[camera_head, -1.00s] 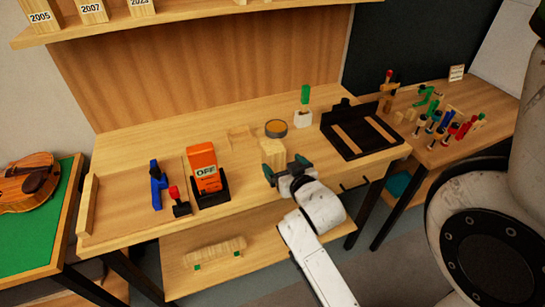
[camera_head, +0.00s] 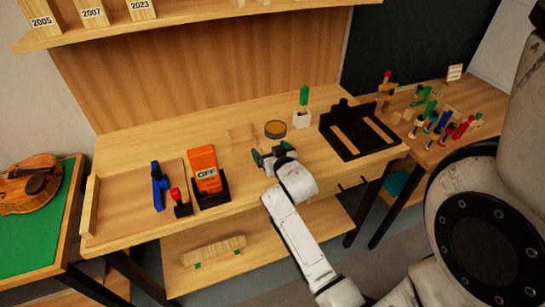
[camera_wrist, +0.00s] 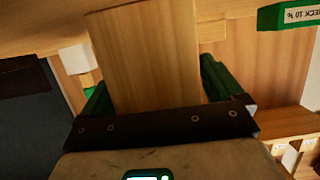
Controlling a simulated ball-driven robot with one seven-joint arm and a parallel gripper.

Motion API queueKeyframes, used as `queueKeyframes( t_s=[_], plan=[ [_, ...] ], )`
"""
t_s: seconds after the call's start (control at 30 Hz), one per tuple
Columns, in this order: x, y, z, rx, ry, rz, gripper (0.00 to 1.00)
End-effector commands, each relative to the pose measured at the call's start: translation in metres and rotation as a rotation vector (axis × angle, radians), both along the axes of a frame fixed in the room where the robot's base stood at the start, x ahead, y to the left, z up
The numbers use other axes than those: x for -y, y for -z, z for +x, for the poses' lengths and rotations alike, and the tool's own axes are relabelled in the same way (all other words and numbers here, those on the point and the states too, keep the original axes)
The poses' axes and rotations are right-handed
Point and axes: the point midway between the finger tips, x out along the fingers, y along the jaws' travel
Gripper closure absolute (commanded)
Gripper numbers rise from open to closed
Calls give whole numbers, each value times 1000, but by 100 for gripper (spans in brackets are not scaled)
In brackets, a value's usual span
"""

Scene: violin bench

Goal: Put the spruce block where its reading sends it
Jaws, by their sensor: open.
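A pale wooden block (camera_wrist: 150,55), apparently the spruce block, shows between my gripper's green fingers in the wrist view. I cannot make the block out in the head view. My gripper (camera_head: 268,157) is open, at the front middle of the bench, right of the orange meter. Whether a finger touches the block is unclear. The orange meter (camera_head: 203,160) reads OFF and sits in a black holder. A green piece (camera_wrist: 290,15) lettered like "CHECK 10 %" is cut off at the wrist view's top right.
A black tray (camera_head: 345,135) is to the right. Blue (camera_head: 158,185) and red-topped (camera_head: 178,195) tools are left of the meter. Labelled blocks stand on the shelf above.

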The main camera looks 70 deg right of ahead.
Motion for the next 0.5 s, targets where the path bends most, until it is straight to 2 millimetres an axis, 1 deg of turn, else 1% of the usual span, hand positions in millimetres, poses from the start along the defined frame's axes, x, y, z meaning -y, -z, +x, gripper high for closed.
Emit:
queueKeyframes(
  t_s=[0.23,0.5],
  plan=[
    [0,1,1,0,-1,0,7],
    [0,1,1,0,-1,0,33]
  ],
)
